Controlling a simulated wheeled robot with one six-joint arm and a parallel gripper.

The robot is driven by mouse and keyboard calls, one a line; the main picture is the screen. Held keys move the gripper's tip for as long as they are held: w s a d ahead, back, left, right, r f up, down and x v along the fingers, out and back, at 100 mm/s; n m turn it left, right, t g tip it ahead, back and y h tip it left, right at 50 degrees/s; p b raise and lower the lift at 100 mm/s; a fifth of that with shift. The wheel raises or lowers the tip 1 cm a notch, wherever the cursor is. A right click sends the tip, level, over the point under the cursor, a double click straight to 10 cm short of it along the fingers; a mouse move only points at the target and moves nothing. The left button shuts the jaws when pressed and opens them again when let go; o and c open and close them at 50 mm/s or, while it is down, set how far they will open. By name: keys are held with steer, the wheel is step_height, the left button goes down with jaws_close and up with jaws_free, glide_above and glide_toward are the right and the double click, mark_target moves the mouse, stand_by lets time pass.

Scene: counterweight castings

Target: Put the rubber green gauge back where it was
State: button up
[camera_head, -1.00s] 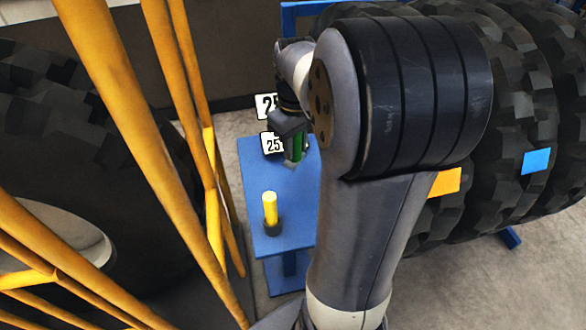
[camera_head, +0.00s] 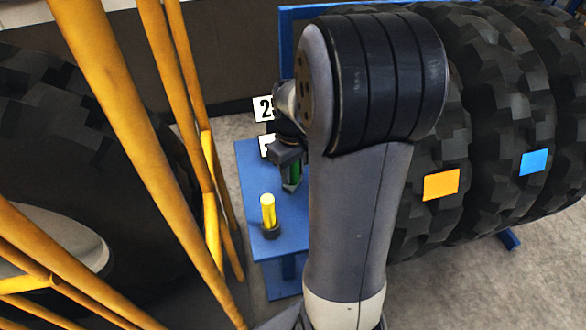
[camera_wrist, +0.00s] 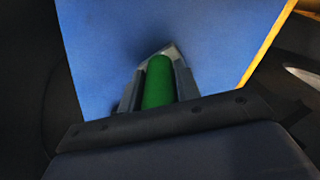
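The green gauge (camera_head: 295,170) is a green cylinder held upright between the fingers of my gripper (camera_head: 291,180), over the blue table (camera_head: 252,180). In the wrist view the green gauge (camera_wrist: 158,84) sits between both fingers of my gripper (camera_wrist: 160,85), with the blue table top (camera_wrist: 100,40) behind it. Whether its lower end touches the table I cannot tell. A yellow cylinder (camera_head: 268,208) stands upright in a dark round base on the table's near part, in front of my gripper.
White number cards (camera_head: 263,109) stand at the table's back, partly hidden by my arm. Yellow bars (camera_head: 130,110) rise left of the table. Large black tyres (camera_head: 480,130) with an orange tag (camera_head: 441,185) and a blue tag (camera_head: 534,162) fill the right.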

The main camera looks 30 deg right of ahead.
steer(key=o, duration=0.4)
steer(key=shift+c, duration=0.2)
step_height(320, 180, up, 12)
steer(key=shift+r+p, duration=0.2)
steer(key=shift+p, duration=0.25)
